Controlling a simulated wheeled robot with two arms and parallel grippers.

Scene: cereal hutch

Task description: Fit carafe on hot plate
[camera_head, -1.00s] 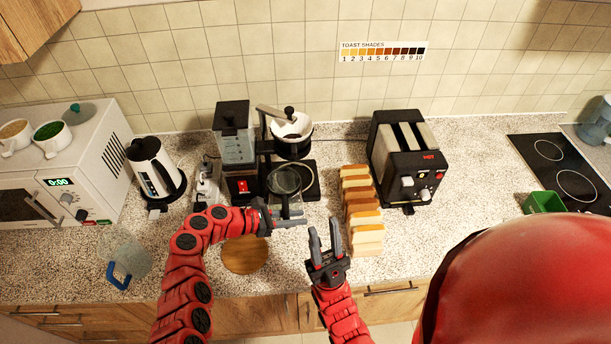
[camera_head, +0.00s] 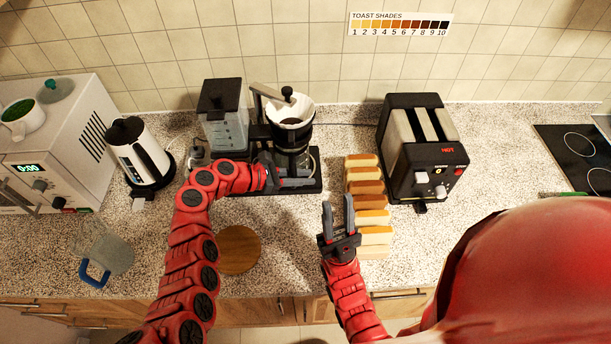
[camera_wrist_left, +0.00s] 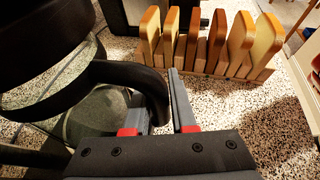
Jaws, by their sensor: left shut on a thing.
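The glass carafe (camera_head: 291,160) with a dark top is upright under the white-lined filter basket (camera_head: 292,113) of the coffee maker, over its black base with the hot plate (camera_head: 314,184). Whether its bottom touches the plate is hidden by my arm. My left gripper (camera_head: 300,181) is in front of the carafe, shut on its black handle (camera_wrist_left: 150,80); the carafe's glass (camera_wrist_left: 95,125) fills the left of the wrist view. My right gripper (camera_head: 338,212) is open and empty, beside the bread slices.
A bread rack with several slices (camera_head: 366,187) stands right of the carafe, before a black toaster (camera_head: 420,145). A kettle (camera_head: 138,155) and microwave (camera_head: 60,130) are left. A round wooden board (camera_head: 239,250) and a glass jug (camera_head: 112,252) lie in front.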

